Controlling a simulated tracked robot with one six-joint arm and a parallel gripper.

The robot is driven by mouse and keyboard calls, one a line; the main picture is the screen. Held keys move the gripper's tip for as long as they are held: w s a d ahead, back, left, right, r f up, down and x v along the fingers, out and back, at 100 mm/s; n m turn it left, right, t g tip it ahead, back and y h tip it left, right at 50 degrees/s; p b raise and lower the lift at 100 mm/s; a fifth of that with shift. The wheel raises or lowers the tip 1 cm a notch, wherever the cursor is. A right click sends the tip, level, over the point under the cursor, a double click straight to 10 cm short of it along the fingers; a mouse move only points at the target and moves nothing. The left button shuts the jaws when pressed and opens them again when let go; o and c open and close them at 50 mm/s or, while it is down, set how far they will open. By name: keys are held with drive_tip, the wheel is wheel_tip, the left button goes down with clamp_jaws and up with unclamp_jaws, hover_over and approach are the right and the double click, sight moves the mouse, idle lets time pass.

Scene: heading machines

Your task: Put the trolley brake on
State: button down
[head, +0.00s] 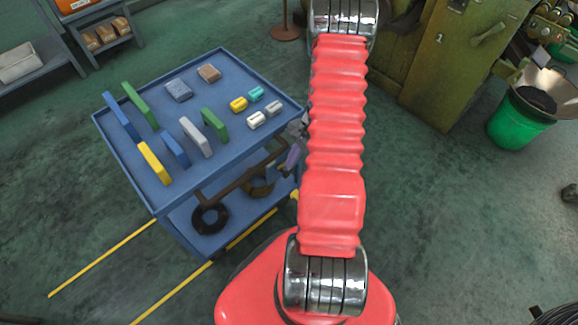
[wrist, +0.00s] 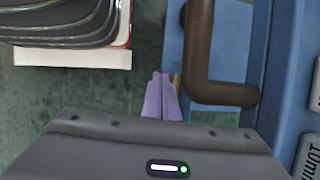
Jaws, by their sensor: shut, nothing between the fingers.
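The blue trolley (head: 104,123) stands left of my arm in the head view. Its brown bent handle bar (head: 232,181) runs along the near side and shows large in the wrist view (wrist: 201,60). My gripper (head: 293,158) is beside the trolley's right end, partly hidden by my red arm. In the wrist view its lavender fingers (wrist: 162,98) are together and empty, just left of the handle bar. A small yellow part (wrist: 176,82) shows behind the fingers; I cannot tell whether it is the brake or whether they touch it.
Several coloured blocks lie on the trolley's top, and a black ring (head: 210,217) is on its lower shelf. Yellow lines (head: 100,260) mark the floor. A green machine (head: 445,70) and a green bin (head: 520,122) stand at right.

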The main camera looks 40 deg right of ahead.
drive_tip(key=a+v, duration=0.2)
drive_tip(key=v, duration=0.7)
drive_tip(key=shift+r, duration=0.55)
drive_tip(key=shift+s+d, duration=0.1)
drive_tip(key=shift+s, duration=0.05)
drive_tip(key=s+a+r+n+t+h, duration=0.2)
drive_tip(key=a+r+n, duration=0.7)
drive_tip(key=a+r, duration=0.6)
drive_tip(key=s+a+r+n+t+h, duration=0.2)
drive_tip(key=s+a+r+n, duration=0.2)
drive_tip(key=a+r+n, duration=0.5)
drive_tip(key=a+r, duration=0.7)
drive_tip(key=r, duration=0.3)
drive_tip(key=shift+s+n, duration=0.4)
